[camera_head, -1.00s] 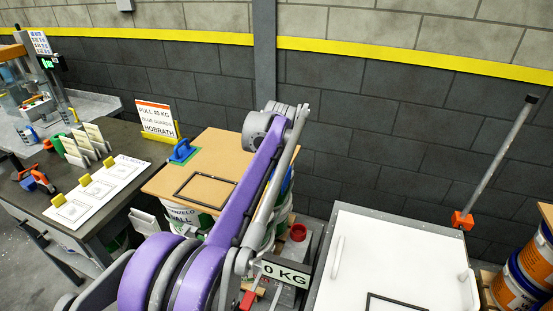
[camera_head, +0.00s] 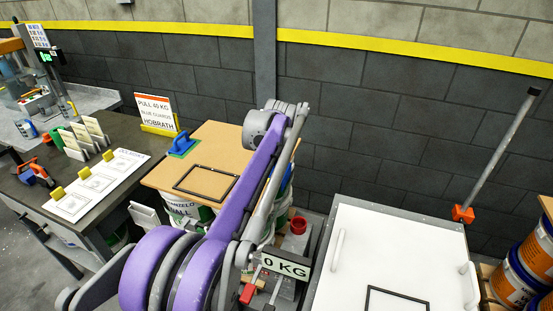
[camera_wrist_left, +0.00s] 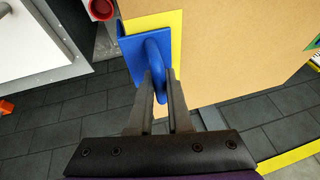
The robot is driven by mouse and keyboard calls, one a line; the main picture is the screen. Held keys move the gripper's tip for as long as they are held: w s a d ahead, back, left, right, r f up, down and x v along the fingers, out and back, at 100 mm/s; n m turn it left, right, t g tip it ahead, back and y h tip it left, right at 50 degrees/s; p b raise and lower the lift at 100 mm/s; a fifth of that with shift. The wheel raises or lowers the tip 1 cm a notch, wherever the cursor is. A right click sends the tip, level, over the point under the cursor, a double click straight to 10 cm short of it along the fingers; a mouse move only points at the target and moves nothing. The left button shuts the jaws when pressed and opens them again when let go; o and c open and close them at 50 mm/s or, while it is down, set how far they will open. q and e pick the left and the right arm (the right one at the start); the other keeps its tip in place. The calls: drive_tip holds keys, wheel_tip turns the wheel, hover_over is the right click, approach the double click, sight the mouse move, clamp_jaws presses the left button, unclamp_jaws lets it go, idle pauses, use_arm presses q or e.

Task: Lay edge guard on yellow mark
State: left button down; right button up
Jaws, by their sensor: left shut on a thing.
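My left gripper (camera_wrist_left: 160,98) is shut on the upright handle of a blue edge guard (camera_wrist_left: 128,48) in the left wrist view. The guard is at the edge of the brown board and overlaps the yellow mark (camera_wrist_left: 170,20), part of which shows beside it. I cannot tell whether the guard rests on the board or is just above it. In the head view my purple and grey arm hides the gripper and most of this guard. The brown board (camera_head: 225,145) lies on white pails (camera_head: 183,210). My right gripper is not in view.
Another blue guard (camera_head: 181,143) sits on a green mark at the board's far left corner. A dark table (camera_head: 110,140) with a white card sheet stands left. A white-topped unit (camera_head: 385,250) stands right. A sign (camera_head: 285,267) reads 0 KG.

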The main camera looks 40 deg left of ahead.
use_arm(q)
drive_tip(key=c, duration=0.8)
unclamp_jaws()
drive_tip(key=shift+o, duration=0.2)
drive_tip(key=v, duration=1)
drive_tip(key=shift+r+p, duration=0.4)
drive_tip(key=shift+s+d, duration=0.15)
drive_tip(key=shift+d, duration=0.05)
